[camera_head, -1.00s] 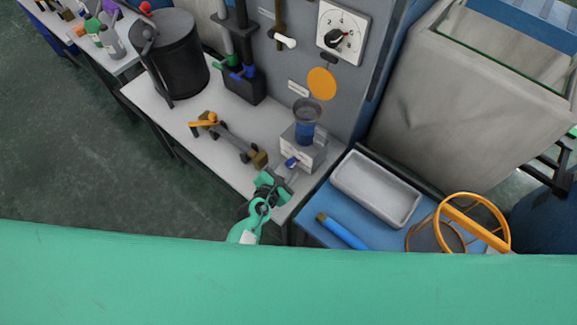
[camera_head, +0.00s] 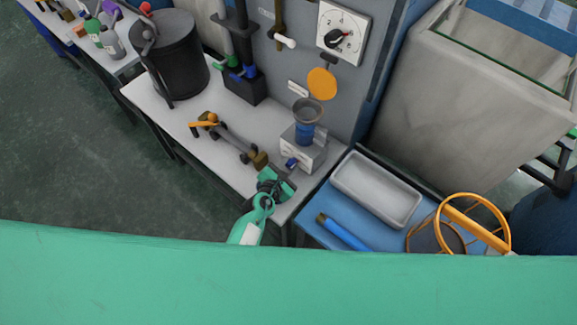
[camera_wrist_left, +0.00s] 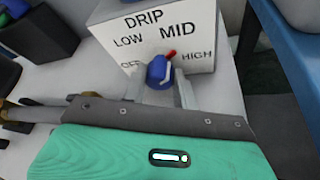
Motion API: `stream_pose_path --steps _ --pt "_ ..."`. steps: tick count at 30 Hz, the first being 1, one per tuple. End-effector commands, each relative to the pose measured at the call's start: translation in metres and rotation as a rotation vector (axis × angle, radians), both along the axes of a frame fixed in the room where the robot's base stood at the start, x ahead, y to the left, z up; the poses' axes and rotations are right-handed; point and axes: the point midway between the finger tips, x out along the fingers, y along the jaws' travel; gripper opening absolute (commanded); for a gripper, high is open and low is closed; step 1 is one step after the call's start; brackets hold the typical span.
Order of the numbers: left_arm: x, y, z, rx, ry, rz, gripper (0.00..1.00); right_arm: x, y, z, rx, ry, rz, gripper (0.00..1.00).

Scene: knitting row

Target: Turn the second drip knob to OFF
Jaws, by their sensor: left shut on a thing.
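The drip box (camera_head: 306,153) is a pale grey unit with a blue-and-grey cup on top. Its blue knob (camera_wrist_left: 160,72) shows in the left wrist view, under the word DRIP and among the labels LOW, MID, HIGH and OFF. The knob's red pointer tilts up and right, between MID and HIGH, nearer MID. My left gripper (camera_wrist_left: 160,88) is shut on the knob, with a pale finger on each side. In the head view the left gripper (camera_head: 284,175) is in front of the box. The OFF label is partly covered by the left finger. My right gripper is not seen.
A wall dial (camera_head: 341,32) hangs above, with an orange disc (camera_head: 322,83) below it. A brown-and-orange tool (camera_head: 228,138) lies left on the white bench. A grey tray (camera_head: 376,188) and a blue rod (camera_head: 342,232) lie to the right. A black pot (camera_head: 178,60) stands at the back left.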

Motion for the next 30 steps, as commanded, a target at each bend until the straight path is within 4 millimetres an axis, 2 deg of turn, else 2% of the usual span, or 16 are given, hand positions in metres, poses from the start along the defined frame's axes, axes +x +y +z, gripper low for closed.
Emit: stream_pose_path --steps 8,15,30 --pt "0.001 0.002 0.005 -0.088 0.065 0.0 0.06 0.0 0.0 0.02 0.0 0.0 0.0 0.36" --pt "0.002 0.003 0.005 -0.232 0.17 0.0 0.06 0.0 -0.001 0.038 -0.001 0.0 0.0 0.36" --pt "0.003 0.004 0.002 -0.463 0.336 0.0 0.06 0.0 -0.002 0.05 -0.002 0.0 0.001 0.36"
